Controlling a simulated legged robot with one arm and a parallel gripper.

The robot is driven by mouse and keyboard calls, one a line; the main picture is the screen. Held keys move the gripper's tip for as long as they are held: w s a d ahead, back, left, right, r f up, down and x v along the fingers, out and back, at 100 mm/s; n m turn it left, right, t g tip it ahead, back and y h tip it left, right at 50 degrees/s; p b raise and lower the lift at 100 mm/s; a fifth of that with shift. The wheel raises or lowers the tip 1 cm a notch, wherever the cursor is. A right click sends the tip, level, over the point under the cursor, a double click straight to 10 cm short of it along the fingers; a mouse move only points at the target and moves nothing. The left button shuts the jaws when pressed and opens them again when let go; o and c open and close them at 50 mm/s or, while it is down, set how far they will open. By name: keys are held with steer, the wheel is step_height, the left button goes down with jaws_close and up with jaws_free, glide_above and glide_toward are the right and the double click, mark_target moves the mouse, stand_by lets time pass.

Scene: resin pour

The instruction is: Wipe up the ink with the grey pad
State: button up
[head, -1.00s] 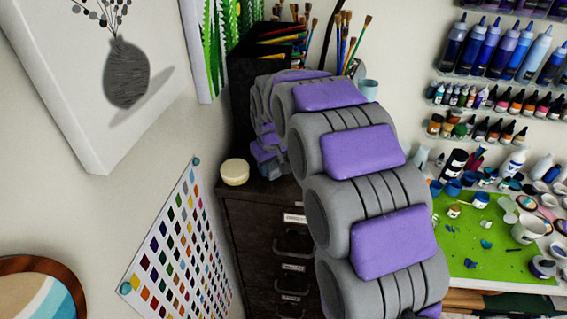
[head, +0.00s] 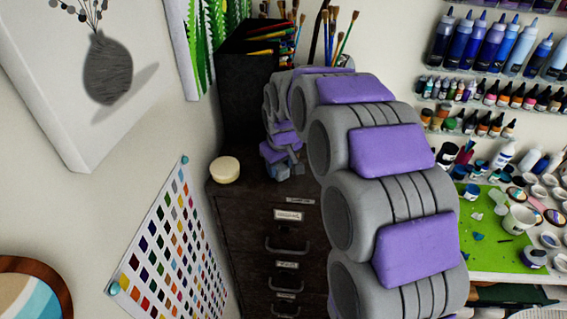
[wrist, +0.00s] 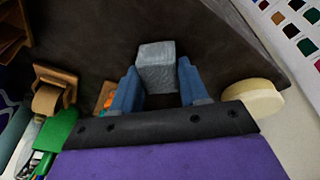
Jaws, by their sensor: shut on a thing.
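My gripper (wrist: 157,80) has blue fingers shut on the grey pad (wrist: 156,54), a small block that sticks out past the fingertips. They are over the dark cabinet top (wrist: 95,45). In the head view my gripper (head: 283,162) is low over the cabinet top, right of a cream round tub. The pad is hard to make out there. I cannot tell whether the pad touches the surface. I cannot pick out the ink in either view; my arm hides part of the cabinet top.
The cream tub (head: 225,169) stands at the cabinet's left edge, and it also shows beside my gripper in the wrist view (wrist: 253,98). A black pencil box (head: 247,95) stands behind. A brown tape dispenser (wrist: 52,88) is left in the wrist view. A green mat (head: 490,240) with cups lies right.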

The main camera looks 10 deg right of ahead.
steer(key=shift+w+a+f, duration=0.1)
steer(key=shift+w+a, duration=0.3)
steer(key=shift+w, duration=0.15)
steer(key=shift+w+a, duration=0.2)
steer(key=shift+a, duration=0.75)
steer(key=shift+s+d+r, duration=0.1)
steer(key=shift+s+d, duration=0.1)
steer(key=shift+d, duration=0.65)
steer(key=shift+s+d+r, duration=0.1)
steer(key=shift+s+d, duration=0.15)
steer(key=shift+d, duration=0.6)
steer(key=shift+s+d+r, duration=0.1)
steer(key=shift+s+d, duration=0.1)
steer(key=shift+d, duration=0.65)
steer(key=shift+a, duration=0.55)
steer(key=shift+a+r, duration=0.25)
steer(key=shift+r, duration=0.1)
steer(key=shift+d+r+p, duration=0.3)
steer(key=shift+r+p, duration=0.05)
steer(key=shift+r, duration=0.6)
steer(key=shift+d+r+p, duration=0.3)
steer(key=shift+r, duration=1.35)
steer(key=shift+a, duration=0.45)
